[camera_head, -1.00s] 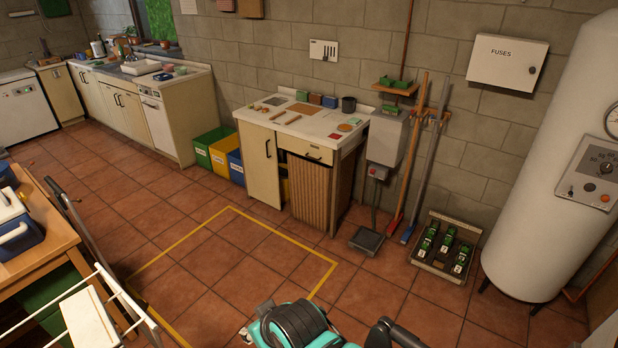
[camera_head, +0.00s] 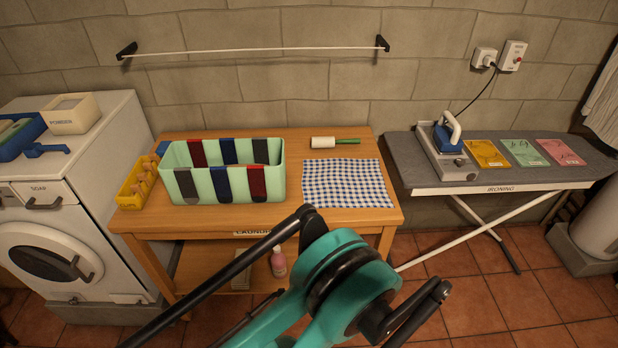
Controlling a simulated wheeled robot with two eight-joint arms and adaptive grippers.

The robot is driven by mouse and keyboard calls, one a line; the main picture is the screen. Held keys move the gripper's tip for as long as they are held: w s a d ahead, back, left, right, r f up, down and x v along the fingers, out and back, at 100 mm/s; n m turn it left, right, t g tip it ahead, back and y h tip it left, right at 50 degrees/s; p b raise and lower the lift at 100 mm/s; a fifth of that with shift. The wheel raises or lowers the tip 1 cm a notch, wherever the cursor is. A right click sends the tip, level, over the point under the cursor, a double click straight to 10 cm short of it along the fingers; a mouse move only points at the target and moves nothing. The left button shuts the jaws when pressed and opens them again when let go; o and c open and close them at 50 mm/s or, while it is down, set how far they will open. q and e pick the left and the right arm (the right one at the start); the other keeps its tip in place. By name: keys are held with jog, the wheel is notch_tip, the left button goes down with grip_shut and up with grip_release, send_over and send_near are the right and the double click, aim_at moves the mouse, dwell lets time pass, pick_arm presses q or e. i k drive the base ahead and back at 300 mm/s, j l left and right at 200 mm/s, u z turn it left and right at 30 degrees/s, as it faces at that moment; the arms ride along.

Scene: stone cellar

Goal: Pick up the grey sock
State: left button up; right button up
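A mint-green box (camera_head: 174,160) stands on the wooden laundry table (camera_head: 360,220), with socks draped over its long rims. On the near rim, a grey sock (camera_head: 186,187) hangs at the left, then a blue one (camera_head: 221,184) and a dark red one (camera_head: 256,182). On the far rim hang a dark red sock (camera_head: 198,152), a navy one (camera_head: 229,150) and a dark grey one (camera_head: 261,151) at the right. Teal and black links of my arm rise in front of the table. Neither gripper's fingers show.
A yellow peg box (camera_head: 131,195) stands left of the mint box, beside the washing machine (camera_head: 55,235). A lint roller (camera_head: 334,142) and checked cloth (camera_head: 345,183) lie to the right. An ironing board (camera_head: 400,160) with an iron (camera_head: 446,135) stands further right.

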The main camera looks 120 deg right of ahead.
aim_at(185, 183)
jog(key=z, duration=3.55)
